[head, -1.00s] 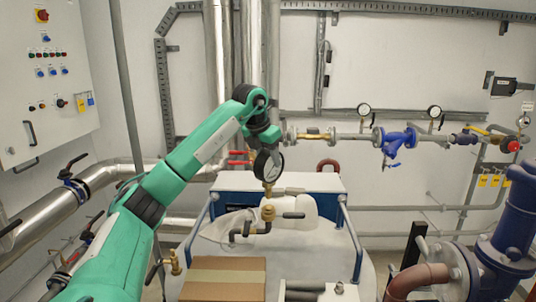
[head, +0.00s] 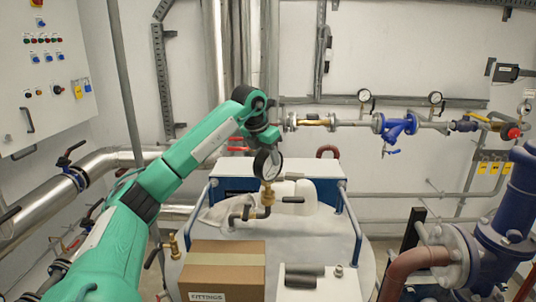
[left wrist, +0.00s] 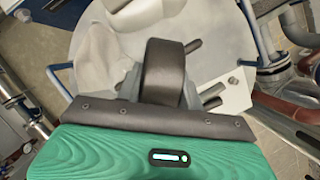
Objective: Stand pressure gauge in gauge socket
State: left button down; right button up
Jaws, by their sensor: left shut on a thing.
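My left gripper (head: 265,143) is shut on the pressure gauge (head: 267,163), a round dial with a white face and dark case. The gauge hangs upright below the gripper with its brass stem pointing down. The brass gauge socket (head: 267,197) stands on a dark elbow pipe with a black lever handle. The stem's lower end is in line with the socket top and looks to meet it; I cannot tell whether it is seated. In the left wrist view the gauge's dark case (left wrist: 165,72) fills the jaws and hides the socket. My right gripper is out of view.
A cardboard box (head: 222,270) marked FITTINGS stands in front, beside a white board (head: 325,290) with black cylinders. Blue rails flank the bench. A blue pump with flanges (head: 490,250) stands at the right.

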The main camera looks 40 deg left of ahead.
pick_arm(q)
jog(key=shift+f+b, duration=0.35)
jog(key=shift+f, duration=0.3)
jog(key=shift+f+b, duration=0.3)
jog(key=shift+f, duration=0.2)
jog(key=c, duration=1)
grip_release()
jog(key=shift+o, duration=0.9)
jog(key=shift+f, duration=0.1)
